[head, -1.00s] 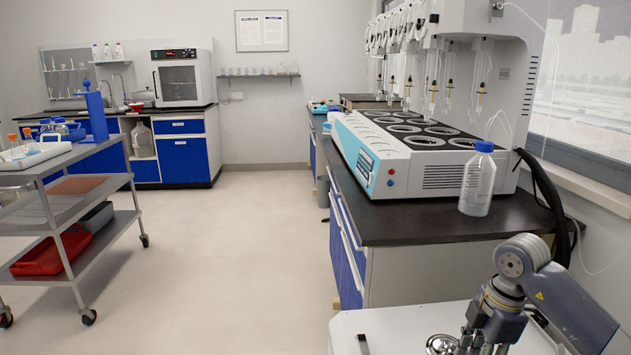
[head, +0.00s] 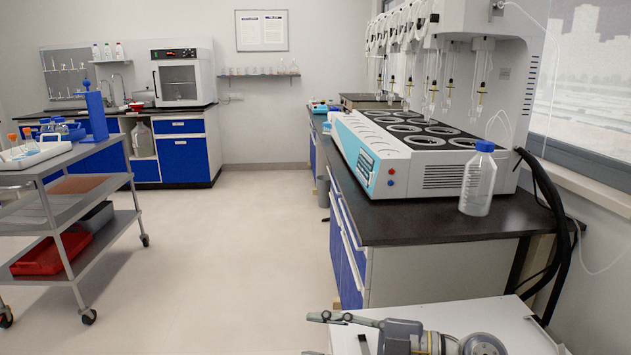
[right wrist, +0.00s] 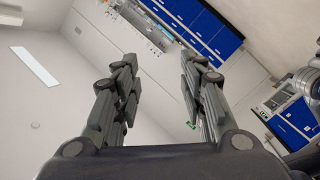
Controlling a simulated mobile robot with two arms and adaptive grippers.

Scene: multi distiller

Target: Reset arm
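My right gripper (head: 311,335) is at the bottom of the head view, pointing left, with its arm over my white base. One finger shows clearly; the other is mostly cut off by the frame's lower edge. In the right wrist view the gripper (right wrist: 158,72) has its two dark fingers spread wide apart with nothing between them. My left gripper is in neither view now.
A black-topped bench (head: 430,222) stands ahead on the right with a large distiller (head: 415,170) and a clear blue-capped bottle (head: 478,182) near its front. A metal cart (head: 110,232) is at left. The floor (head: 240,240) between is open.

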